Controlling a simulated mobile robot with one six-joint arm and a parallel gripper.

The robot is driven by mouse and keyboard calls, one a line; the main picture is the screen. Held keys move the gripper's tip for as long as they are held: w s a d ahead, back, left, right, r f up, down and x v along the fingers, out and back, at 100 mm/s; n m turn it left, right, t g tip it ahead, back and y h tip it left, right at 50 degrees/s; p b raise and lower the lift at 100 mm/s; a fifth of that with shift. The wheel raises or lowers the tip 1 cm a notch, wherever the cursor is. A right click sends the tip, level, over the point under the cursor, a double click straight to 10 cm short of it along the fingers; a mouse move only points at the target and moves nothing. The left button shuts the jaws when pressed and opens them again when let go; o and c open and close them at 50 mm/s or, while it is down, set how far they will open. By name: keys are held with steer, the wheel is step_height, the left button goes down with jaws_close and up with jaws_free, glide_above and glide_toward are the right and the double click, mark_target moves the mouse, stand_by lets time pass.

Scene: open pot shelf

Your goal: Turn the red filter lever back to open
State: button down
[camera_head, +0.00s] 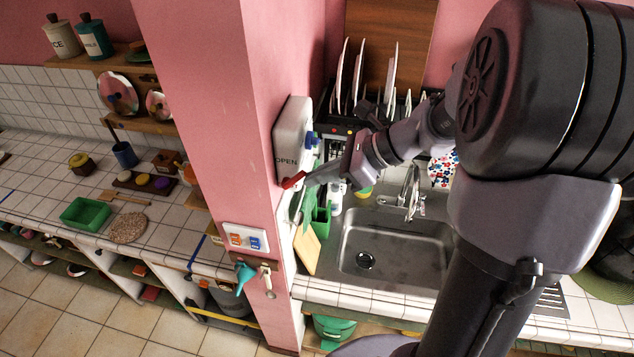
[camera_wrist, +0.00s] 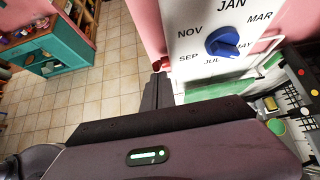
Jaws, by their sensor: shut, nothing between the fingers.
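The white filter box (camera_head: 291,135) is mounted on the pink pillar and has the word OPEN low on its side. The red lever (camera_head: 293,180) sticks out at the box's lower edge, just below that word. My gripper (camera_head: 309,182) is shut and empty, its tips close beside the lever; I cannot tell whether they touch. In the wrist view my gripper's fingers (camera_wrist: 157,90) point up toward a small red part of the lever (camera_wrist: 161,66), most of which is hidden. The box front, with a blue knob (camera_wrist: 222,42) and month labels, is right of the fingers.
A steel sink (camera_head: 395,245) lies below my arm, with a plate rack (camera_head: 375,120) behind it. The pillar (camera_head: 215,110) stands left of the box. A switch plate (camera_head: 245,238) and hooks with a teal item (camera_head: 243,277) are lower on the pillar.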

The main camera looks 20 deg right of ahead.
steer(key=shift+w+a+r+g+h+p, duration=0.3)
steer(key=shift+a+r+h+p, duration=0.1)
steer(key=shift+r+p, duration=0.15)
steer(key=shift+w+a+r+g+h+p, duration=0.3)
steer(key=shift+a+r+p, duration=0.1)
steer(key=shift+r+p, duration=0.1)
steer(key=shift+s, duration=0.1)
steer(key=shift+r+p, duration=0.65)
steer(key=shift+r, duration=0.15)
steer(key=shift+d+f, duration=0.1)
steer(key=shift+f, duration=0.05)
